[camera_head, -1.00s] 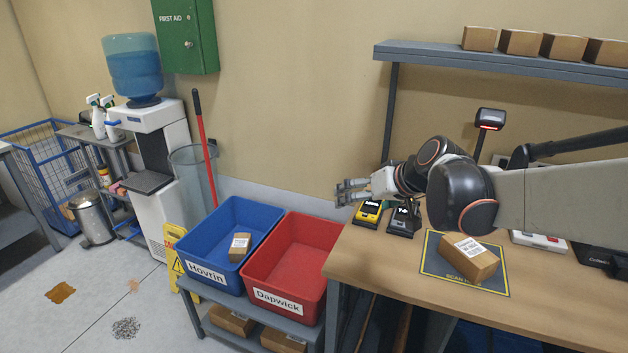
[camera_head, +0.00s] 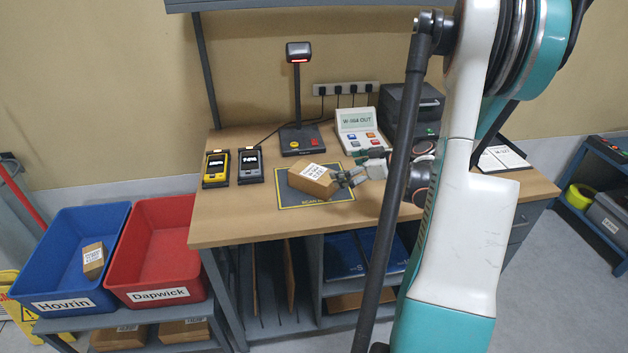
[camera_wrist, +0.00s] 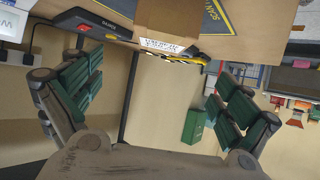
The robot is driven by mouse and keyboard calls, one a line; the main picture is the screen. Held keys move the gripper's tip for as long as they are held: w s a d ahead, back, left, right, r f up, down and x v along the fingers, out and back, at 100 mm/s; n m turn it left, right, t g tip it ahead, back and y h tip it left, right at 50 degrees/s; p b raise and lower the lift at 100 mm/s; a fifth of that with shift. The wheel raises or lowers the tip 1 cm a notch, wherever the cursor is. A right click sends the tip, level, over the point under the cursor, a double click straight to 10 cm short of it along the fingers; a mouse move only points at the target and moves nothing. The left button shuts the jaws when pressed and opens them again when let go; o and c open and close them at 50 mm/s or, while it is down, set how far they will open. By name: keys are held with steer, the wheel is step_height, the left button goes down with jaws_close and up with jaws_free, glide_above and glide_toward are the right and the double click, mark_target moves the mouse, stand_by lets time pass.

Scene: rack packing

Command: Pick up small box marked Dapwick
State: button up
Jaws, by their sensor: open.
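A small brown cardboard box (camera_head: 316,182) with a white label sits on the dark, yellow-edged scan mat (camera_head: 333,199) on the desk. Its label print is too small to read. My gripper (camera_head: 346,180) is open, right beside the box's right end. In the wrist view the box (camera_wrist: 168,16) shows at the top, between and beyond the spread fingers of my gripper (camera_wrist: 146,98). I cannot tell whether a finger touches it. A red bin (camera_head: 160,262) labelled Dapwick stands empty at the left.
A blue bin (camera_head: 60,258) labelled Hovrin holds one small box (camera_head: 93,262). The desk's front left is clear.

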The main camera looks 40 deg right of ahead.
mark_target(318, 173)
steer(key=b+x, duration=0.2)
steer(key=x, duration=0.6)
steer(key=shift+w+f, duration=0.15)
steer(key=b+x, duration=0.2)
steer(key=x, duration=0.2)
steer(key=shift+a+f, duration=0.15)
steer(key=shift+f, duration=0.2)
steer(key=shift+w+f, duration=0.15)
steer(key=shift+w, duration=0.3)
steer(key=shift+c, duration=0.5)
steer(key=shift+s, duration=0.1)
steer(key=c, duration=1.2)
